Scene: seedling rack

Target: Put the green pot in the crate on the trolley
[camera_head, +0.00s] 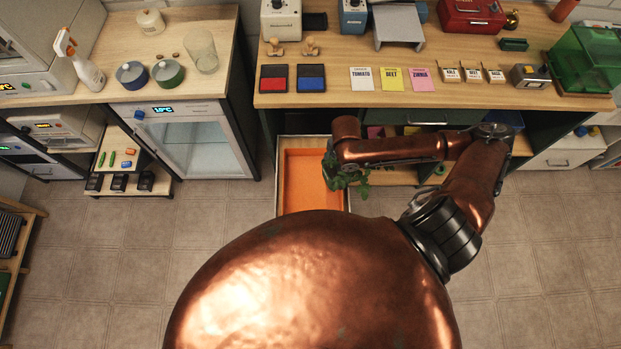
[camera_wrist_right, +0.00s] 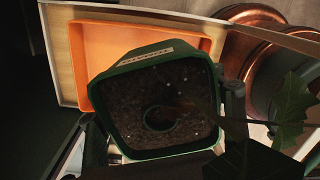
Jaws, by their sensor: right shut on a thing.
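The green pot (camera_wrist_right: 160,153) is dark green and square-rimmed, with dark soil and a pale label on its rim. My right gripper (camera_head: 335,168) is shut on it, with dark fingers beside the pot in the right wrist view (camera_wrist_right: 165,132). Green leaves (camera_wrist_right: 290,112) show right of the pot, and also below the gripper in the head view (camera_head: 348,180). My left gripper is out of view.
The workbench (camera_head: 330,98) behind holds seed packets (camera_head: 391,78), red and blue pads and machines. A glass-door cabinet (camera_head: 190,145) stands left of the trolley. A low step rack (camera_head: 130,165) stands further left. Open tiled floor (camera_head: 540,235) lies to the right.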

